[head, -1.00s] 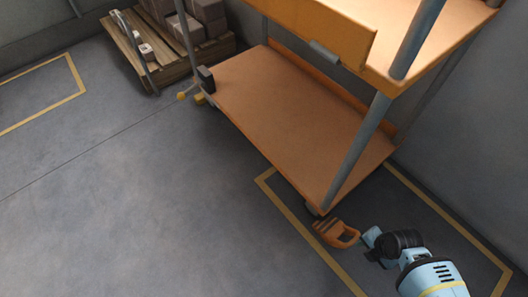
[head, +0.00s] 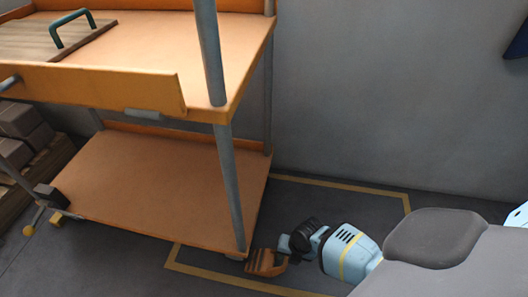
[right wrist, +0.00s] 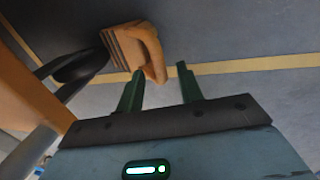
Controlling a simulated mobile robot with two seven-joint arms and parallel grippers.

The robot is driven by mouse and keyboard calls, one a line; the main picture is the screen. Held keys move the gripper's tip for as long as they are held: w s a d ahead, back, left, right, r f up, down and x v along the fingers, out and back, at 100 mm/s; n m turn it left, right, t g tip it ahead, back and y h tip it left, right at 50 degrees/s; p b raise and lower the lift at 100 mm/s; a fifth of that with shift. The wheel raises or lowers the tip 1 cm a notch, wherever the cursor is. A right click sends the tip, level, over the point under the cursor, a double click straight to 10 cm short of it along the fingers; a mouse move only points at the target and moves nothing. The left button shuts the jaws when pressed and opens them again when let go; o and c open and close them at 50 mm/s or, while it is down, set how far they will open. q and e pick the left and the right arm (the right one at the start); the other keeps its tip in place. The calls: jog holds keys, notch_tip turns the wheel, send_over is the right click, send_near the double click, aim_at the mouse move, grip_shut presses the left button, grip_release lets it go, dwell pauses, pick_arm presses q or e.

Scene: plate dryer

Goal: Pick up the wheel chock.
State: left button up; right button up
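The wheel chock (head: 264,263) is an orange-brown ribbed block with a loop handle. It sits on the floor by the cart's near bottom corner, in the lower middle of the head view. It also shows at the top of the right wrist view (right wrist: 121,47), handle toward the fingers. My right gripper (head: 286,244) is just right of the chock. In the wrist view its two fingers (right wrist: 160,71) are apart, with the handle's end close to the left fingertip. I cannot tell whether they touch. My left gripper is not in view.
The orange two-shelf cart (head: 165,185) stands left of the chock, its grey post rising close by. A yellow floor line (head: 340,185) frames this spot. A grey wall (head: 400,100) is behind. A pallet with boxes (head: 30,140) is at far left.

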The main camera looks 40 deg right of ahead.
aim_at(287, 258)
jog(key=f+b, duration=0.2)
jog(key=f, duration=0.1)
jog(key=shift+w+a+f, duration=0.1)
jog(key=shift+w+f, duration=0.2)
jog(key=shift+w, duration=0.05)
grip_shut()
dwell(1.1)
